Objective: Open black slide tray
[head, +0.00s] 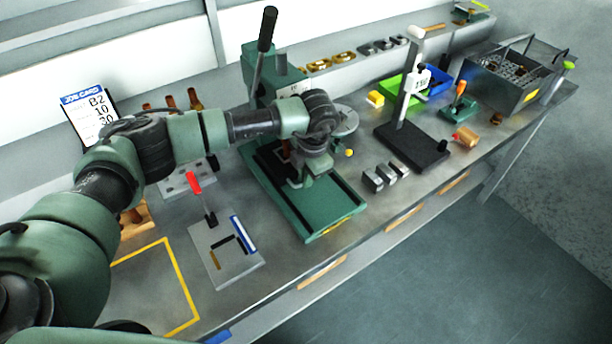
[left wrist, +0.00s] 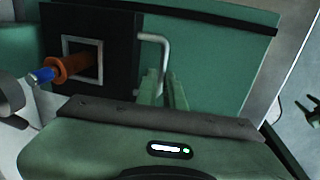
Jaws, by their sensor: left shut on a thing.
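The black slide tray (left wrist: 118,65) shows in the left wrist view as a dark block with a pale-framed square opening and a bent silver handle (left wrist: 153,38) on its right side. It sits at the green press base (left wrist: 215,45). My left gripper (left wrist: 164,88) is shut on the handle, its two green fingers close together at the bar's lower part. In the head view my left gripper (head: 296,182) is low over the press base, and my arm and hand hide most of the tray. My right gripper is in neither view.
An orange cylinder with a blue part (left wrist: 62,70) points at the tray's opening. The press has a tall black-knobbed lever (head: 264,32). A grey plate with a red-handled clamp (head: 226,262) lies to the left, metal blocks (head: 385,177) to the right. The yellow-outlined area is clear.

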